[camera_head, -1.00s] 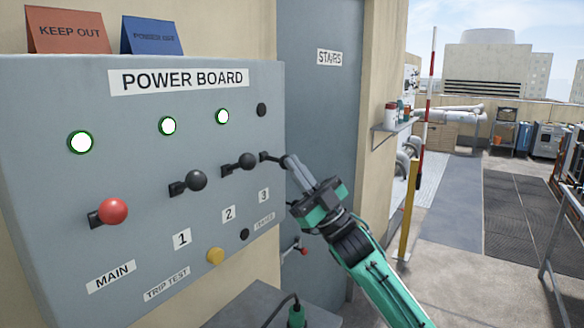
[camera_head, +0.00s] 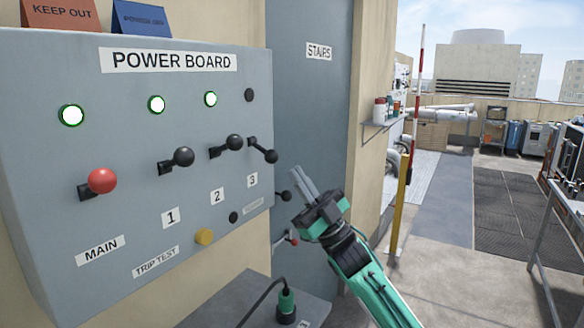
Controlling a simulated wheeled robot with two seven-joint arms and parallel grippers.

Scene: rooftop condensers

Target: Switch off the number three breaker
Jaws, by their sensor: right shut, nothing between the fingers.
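The grey power board (camera_head: 130,120) fills the left of the head view. Its number three breaker lever (camera_head: 270,156) is at the right end, with its black knob angled down to the right of its mount. The lamp above it (camera_head: 249,95) is dark. The black levers of breaker one (camera_head: 183,157) and breaker two (camera_head: 234,142) angle up from their mounts. The red main lever (camera_head: 102,181) is at the left. My right gripper (camera_head: 303,181) is shut and empty, apart from the number three knob, to its lower right. My left gripper is out of view.
Three green-ringed lamps are lit, one of them above the main lever (camera_head: 71,115). A yellow trip test button (camera_head: 204,236) is low on the board. A green plug (camera_head: 286,302) with a cable stands below. The stairs door (camera_head: 315,110) is behind my right gripper.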

